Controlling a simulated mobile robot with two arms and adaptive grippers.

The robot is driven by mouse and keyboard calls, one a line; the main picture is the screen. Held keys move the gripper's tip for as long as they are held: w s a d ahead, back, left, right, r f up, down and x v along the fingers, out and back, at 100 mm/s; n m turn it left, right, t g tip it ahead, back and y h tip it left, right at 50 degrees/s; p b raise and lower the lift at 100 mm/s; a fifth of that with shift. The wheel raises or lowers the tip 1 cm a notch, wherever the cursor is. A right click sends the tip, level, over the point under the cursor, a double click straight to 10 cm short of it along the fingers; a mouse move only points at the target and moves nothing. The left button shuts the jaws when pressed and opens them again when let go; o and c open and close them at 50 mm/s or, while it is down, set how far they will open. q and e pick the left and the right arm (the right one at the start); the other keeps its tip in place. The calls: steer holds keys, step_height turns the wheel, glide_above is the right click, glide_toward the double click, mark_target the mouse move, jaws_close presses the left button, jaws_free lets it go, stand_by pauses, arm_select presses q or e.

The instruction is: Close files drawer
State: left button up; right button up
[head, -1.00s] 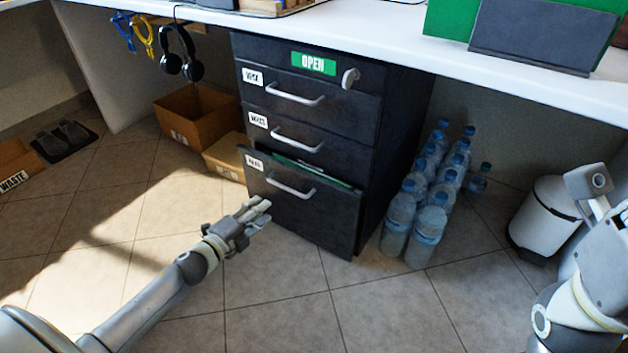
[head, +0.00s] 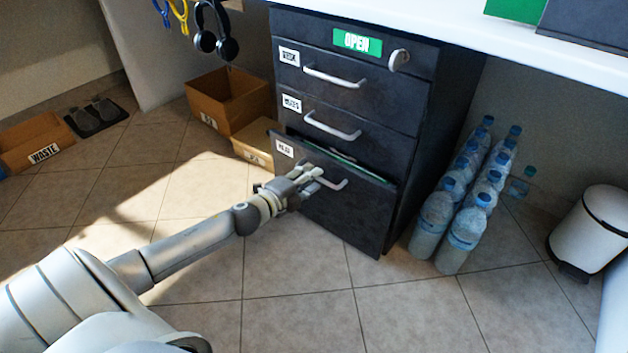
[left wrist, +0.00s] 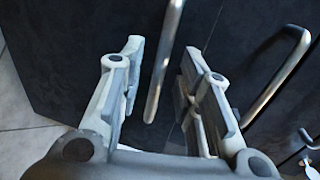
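The dark drawer cabinet (head: 440,130) stands under the white desk. Its bottom drawer (head: 345,215), with a small white label whose text is too small to read surely, sticks out a little; papers and a green edge show in its top gap. The two drawers above look shut. My left gripper (head: 318,178) is at the bottom drawer's front, by its handle (head: 340,184). In the left wrist view the gripper's fingers (left wrist: 160,85) are apart, with a metal handle bar (left wrist: 163,65) between them; I cannot tell that they touch it. My right gripper is not in view.
Several water bottles (head: 465,230) stand right of the cabinet, and a white bin (head: 592,228) farther right. Cardboard boxes (head: 228,98) stand at its left. The desk edge (head: 530,70) overhangs. The tiled floor in front is clear.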

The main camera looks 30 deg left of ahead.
arm_select(q)
steer(key=shift+b+x, duration=0.35)
steer(key=shift+x, duration=0.9)
jaws_close()
